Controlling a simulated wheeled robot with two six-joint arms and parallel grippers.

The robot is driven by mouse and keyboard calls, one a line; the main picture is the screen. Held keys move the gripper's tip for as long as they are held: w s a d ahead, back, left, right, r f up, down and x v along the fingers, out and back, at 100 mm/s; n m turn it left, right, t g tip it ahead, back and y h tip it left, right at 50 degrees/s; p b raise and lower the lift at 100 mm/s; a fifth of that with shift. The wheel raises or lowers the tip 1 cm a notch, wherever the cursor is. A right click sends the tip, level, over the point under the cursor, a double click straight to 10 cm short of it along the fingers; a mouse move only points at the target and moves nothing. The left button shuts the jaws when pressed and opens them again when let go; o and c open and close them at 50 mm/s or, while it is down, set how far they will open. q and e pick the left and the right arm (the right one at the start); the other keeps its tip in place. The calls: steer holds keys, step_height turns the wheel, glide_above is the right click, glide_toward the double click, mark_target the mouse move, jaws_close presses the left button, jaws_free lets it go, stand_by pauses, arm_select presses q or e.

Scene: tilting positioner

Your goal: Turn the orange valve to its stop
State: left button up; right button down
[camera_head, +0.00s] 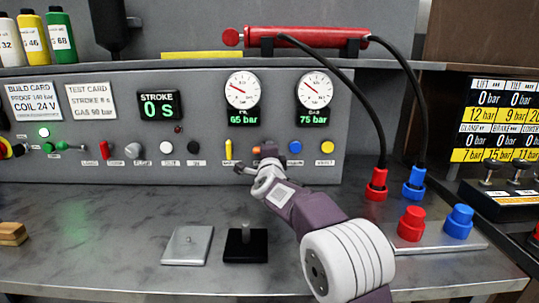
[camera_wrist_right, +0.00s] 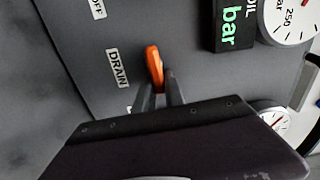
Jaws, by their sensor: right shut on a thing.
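The orange valve (camera_head: 257,150) is a small lever on the grey panel, below the left gauge. It also shows in the right wrist view (camera_wrist_right: 154,66), beside a label that reads DRAIN. My right gripper (camera_head: 262,165) reaches up to the panel from the lower right. In the right wrist view its two fingers (camera_wrist_right: 160,88) are shut on the lower end of the lever. The wrist hides part of the valve in the head view. My left gripper is not in view.
The left gauge (camera_head: 243,91) reads 65 bar and the right gauge (camera_head: 314,92) 75 bar. A yellow lever (camera_head: 228,149) and a blue knob (camera_head: 295,147) flank the valve. A black block (camera_head: 246,246) and a light plate (camera_head: 188,245) lie on the bench.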

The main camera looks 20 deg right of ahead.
steer(key=shift+f+m, duration=0.1)
steer(key=shift+m, duration=0.3)
steer(key=c, duration=1.4)
jaws_free()
steer(key=shift+c, duration=0.2)
steer(key=shift+s, duration=0.15)
steer(key=v, duration=0.9)
steer(key=shift+b, duration=0.45)
